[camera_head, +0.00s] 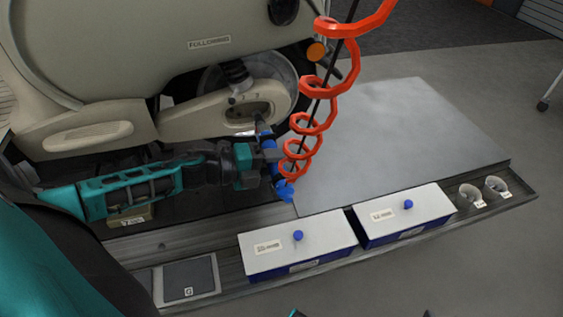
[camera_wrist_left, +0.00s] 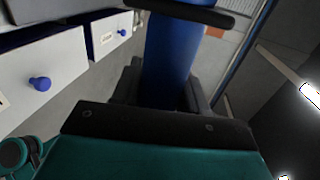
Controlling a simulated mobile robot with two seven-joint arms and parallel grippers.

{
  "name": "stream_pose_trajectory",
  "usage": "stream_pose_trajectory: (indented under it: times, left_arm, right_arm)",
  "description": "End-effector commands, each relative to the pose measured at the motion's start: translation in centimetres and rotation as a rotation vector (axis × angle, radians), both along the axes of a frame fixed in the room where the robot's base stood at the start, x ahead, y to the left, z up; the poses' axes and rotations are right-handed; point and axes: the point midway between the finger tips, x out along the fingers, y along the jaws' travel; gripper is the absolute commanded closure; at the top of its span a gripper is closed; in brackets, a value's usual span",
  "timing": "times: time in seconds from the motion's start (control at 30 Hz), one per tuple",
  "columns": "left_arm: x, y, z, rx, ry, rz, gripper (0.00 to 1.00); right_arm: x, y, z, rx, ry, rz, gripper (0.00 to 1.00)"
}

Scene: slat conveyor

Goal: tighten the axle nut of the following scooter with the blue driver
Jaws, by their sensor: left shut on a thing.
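The cream scooter labelled FOLLOWING (camera_head: 150,60) stands at the upper left with its rear wheel (camera_head: 278,72) showing. My left gripper (camera_head: 270,163) is shut on the blue driver (camera_head: 285,190), beside the wheel's cream hub cover (camera_head: 215,118). The driver also fills the middle of the left wrist view (camera_wrist_left: 172,55), held between the jaws. Its upper end is close to the hub cover; I cannot tell if they touch. The axle nut cannot be made out.
A red coiled hose (camera_head: 305,122) hangs in front of the wheel by the driver. The grey plate (camera_head: 420,125) is bare.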

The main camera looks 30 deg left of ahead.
Motion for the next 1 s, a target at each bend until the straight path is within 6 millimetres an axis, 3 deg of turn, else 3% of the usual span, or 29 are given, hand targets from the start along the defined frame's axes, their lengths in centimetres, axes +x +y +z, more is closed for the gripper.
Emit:
stream_pose_trajectory:
  times: [1.0]
  left_arm:
    - [0.81, 0.99, -0.03, 0.005, -0.002, 0.002, 1.00]
  right_arm:
    - [0.10, -0.05, -0.10, 0.001, -0.005, -0.001, 0.57]
